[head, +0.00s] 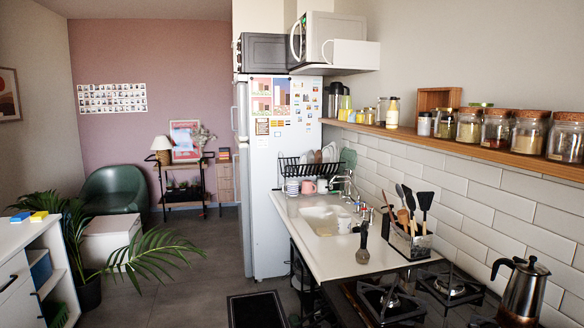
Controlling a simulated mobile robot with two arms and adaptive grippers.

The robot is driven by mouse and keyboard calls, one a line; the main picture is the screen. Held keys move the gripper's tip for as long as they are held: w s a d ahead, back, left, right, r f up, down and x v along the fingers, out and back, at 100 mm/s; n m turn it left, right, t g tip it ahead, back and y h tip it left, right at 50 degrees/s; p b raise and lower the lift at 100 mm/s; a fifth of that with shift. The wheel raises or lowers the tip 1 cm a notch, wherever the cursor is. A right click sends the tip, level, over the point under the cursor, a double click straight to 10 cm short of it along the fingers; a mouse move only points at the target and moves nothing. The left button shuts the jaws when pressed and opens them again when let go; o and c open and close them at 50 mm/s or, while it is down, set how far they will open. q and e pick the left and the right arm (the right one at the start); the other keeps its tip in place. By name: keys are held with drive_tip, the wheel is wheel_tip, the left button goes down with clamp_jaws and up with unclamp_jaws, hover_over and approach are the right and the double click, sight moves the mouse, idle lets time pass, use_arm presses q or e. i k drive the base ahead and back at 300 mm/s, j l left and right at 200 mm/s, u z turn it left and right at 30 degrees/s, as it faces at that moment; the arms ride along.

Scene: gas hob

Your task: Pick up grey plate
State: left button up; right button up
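A dark wire dish rack (291,168) stands at the far end of the white counter, beside the fridge. Several plates stand upright at its right side. A pale plate (328,154) there looks white to light grey, and a green plate (348,158) stands at the right end. The plates overlap and are small in the view, so I cannot tell for sure which one is the grey plate. Neither of my grippers is in view.
The sink (322,220) lies in front of the rack, with a tap (345,183) at the wall. A utensil holder (410,238), a gas hob (392,303) and a moka pot (524,290) are nearer. A wooden shelf (470,150) with jars runs above. Grey floor is open left of the counter.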

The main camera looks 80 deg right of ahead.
sight(311, 157)
drive_tip(key=z, duration=2.85)
drive_tip(key=i+j+u, duration=0.2)
drive_tip(key=i+u, duration=0.15)
drive_tip(key=i, duration=0.15)
drive_tip(key=i+u, duration=0.3)
drive_tip(key=i, duration=0.2)
drive_tip(key=i+j, duration=0.1)
drive_tip(key=i, duration=0.5)
drive_tip(key=i+j+z, duration=0.15)
drive_tip(key=i, duration=0.5)
drive_tip(key=i+j, duration=0.1)
drive_tip(key=i, duration=0.5)
